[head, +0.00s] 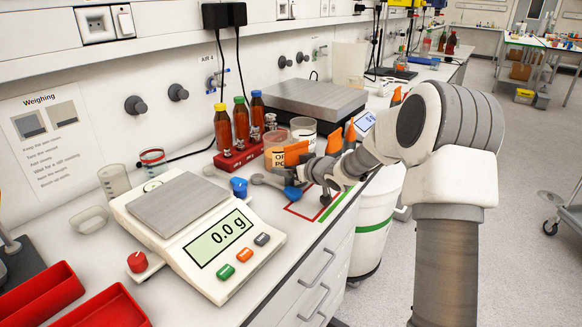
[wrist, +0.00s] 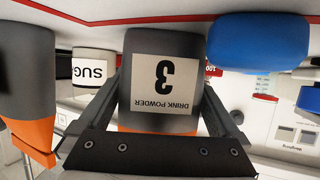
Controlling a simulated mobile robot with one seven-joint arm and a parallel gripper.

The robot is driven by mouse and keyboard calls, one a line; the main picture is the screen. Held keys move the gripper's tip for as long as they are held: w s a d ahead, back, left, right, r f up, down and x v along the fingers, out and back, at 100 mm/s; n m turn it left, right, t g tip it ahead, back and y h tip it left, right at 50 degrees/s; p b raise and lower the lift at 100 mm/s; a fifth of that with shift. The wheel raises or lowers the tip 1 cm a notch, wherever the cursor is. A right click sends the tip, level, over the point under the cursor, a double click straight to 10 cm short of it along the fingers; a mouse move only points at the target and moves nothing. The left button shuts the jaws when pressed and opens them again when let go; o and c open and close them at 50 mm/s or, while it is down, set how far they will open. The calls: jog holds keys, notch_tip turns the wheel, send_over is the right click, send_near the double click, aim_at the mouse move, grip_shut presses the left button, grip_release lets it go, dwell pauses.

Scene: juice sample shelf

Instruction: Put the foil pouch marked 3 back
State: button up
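The foil pouch marked 3 (wrist: 165,45) is grey with an orange end and a white "DRINK POWDER" label. It fills the middle of the wrist view, which is upside down. My gripper (head: 318,172) has a finger against each side of the pouch and looks shut on it. In the head view the gripper is low over the front of the counter, near a red outlined area (head: 304,214). I cannot tell whether the pouch touches the counter. Another grey and orange pouch (wrist: 35,65) is beside it in the wrist view, its marking unseen.
A jar labelled "SUG" (wrist: 93,67) is beyond the pouches. The scale (head: 180,205) reads 0.0 g. A red rack (head: 232,160) holds amber bottles. An orange powder jar (head: 277,152) stands close behind the gripper.

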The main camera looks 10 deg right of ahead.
jog(key=shift+s+d+r, duration=0.1)
jog(key=shift+s+r, duration=0.05)
jog(key=shift+r, duration=0.15)
jog(key=p+v, duration=0.2)
jog(key=v, duration=0.8)
jog(key=shift+s+d+r, duration=0.15)
jog(key=shift+s, duration=0.1)
jog(key=shift+s+d+r+p, duration=0.15)
jog(key=shift+s+p, duration=0.15)
jog(key=shift+s, duration=0.2)
